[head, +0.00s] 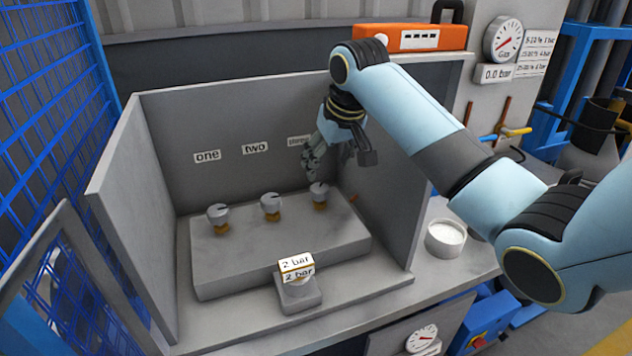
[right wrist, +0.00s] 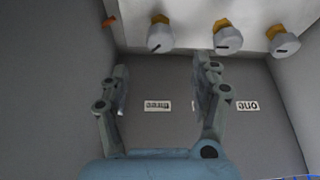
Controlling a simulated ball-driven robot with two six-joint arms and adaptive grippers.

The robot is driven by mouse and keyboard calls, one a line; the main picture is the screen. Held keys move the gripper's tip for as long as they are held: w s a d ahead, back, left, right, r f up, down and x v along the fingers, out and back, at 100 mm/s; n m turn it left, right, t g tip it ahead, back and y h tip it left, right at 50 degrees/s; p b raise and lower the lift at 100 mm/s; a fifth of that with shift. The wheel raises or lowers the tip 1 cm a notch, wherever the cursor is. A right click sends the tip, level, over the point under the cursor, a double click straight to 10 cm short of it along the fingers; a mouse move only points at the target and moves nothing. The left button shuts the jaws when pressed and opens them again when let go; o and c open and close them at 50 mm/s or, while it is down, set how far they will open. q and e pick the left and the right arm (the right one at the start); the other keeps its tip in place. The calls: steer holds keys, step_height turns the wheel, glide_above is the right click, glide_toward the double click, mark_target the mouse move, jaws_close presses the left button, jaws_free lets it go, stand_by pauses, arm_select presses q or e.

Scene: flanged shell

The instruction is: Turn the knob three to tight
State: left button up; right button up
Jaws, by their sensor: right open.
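My left gripper is not in view.
Knob two (head: 270,204) and knob one (head: 217,215) stand to the left on the grey block (head: 280,251). A grey enclosure wall (head: 385,190) rises close on the right. A 2 bar sign (head: 297,267) stands in front. A white tub (head: 445,238) is outside the enclosure.

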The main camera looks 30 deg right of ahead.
mark_target(320, 187)
steer(key=x, duration=0.5)
steer(key=shift+f, duration=0.2)
steer(key=x, duration=0.3)
steer(key=shift+w, duration=0.1)
steer(key=shift+w+f, duration=0.1)
steer(key=shift+f, duration=0.15)
steer(key=c, duration=0.4)
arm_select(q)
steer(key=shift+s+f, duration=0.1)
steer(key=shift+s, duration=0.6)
arm_select(e)
steer(key=c, duration=0.8)
